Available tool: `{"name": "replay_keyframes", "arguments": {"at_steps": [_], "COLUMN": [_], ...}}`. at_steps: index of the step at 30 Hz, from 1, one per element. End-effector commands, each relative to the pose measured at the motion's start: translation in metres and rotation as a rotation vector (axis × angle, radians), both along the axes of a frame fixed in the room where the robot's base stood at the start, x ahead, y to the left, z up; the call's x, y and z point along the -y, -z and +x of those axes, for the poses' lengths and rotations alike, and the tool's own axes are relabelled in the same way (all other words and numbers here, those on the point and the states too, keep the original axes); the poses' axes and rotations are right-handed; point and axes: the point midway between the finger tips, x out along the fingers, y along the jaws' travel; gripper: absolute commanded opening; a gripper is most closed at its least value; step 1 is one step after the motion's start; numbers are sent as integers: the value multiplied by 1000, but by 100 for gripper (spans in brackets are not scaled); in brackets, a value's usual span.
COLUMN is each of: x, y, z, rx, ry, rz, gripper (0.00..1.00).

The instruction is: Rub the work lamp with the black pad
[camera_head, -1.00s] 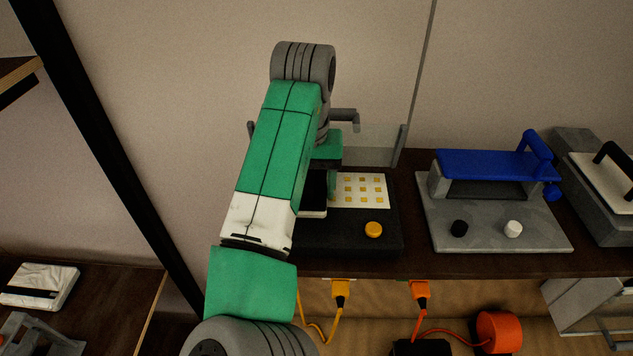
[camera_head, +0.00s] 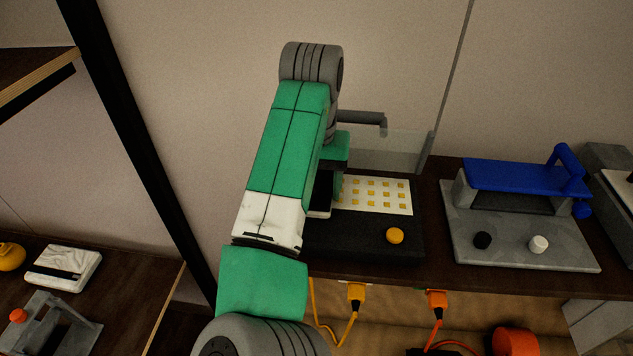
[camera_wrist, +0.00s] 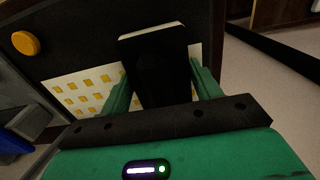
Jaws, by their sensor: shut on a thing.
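The work lamp appears to be the black flat unit with a white panel of yellow squares (camera_head: 378,194) and an orange-yellow knob at its front right. It lies on the dark shelf, and its panel also shows in the wrist view (camera_wrist: 75,95). My gripper (camera_wrist: 160,78) is shut on the black pad (camera_wrist: 152,62), a dark block with a pale far edge. In the head view the pad (camera_head: 321,195) is over the left part of the lamp, partly hidden by my arm. I cannot tell whether the pad touches the panel.
A clear upright sheet (camera_head: 390,150) stands behind the lamp. To the right is a grey fixture with a blue bar (camera_head: 525,176). Yellow (camera_head: 356,292) and orange (camera_head: 437,299) plugs sit at the shelf front. A white packet (camera_head: 63,268) lies on the lower left shelf.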

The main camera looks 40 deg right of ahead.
Motion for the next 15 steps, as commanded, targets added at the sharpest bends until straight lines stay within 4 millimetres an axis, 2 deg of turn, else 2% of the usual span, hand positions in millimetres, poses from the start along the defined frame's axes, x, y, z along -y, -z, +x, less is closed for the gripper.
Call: {"name": "replay_keyframes", "arguments": {"at_steps": [5, 15], "x": [3, 21], "y": [1, 1], "z": [-3, -21], "rx": [-1, -1], "ry": [1, 1], "rz": [1, 1], "gripper": [45, 45]}}
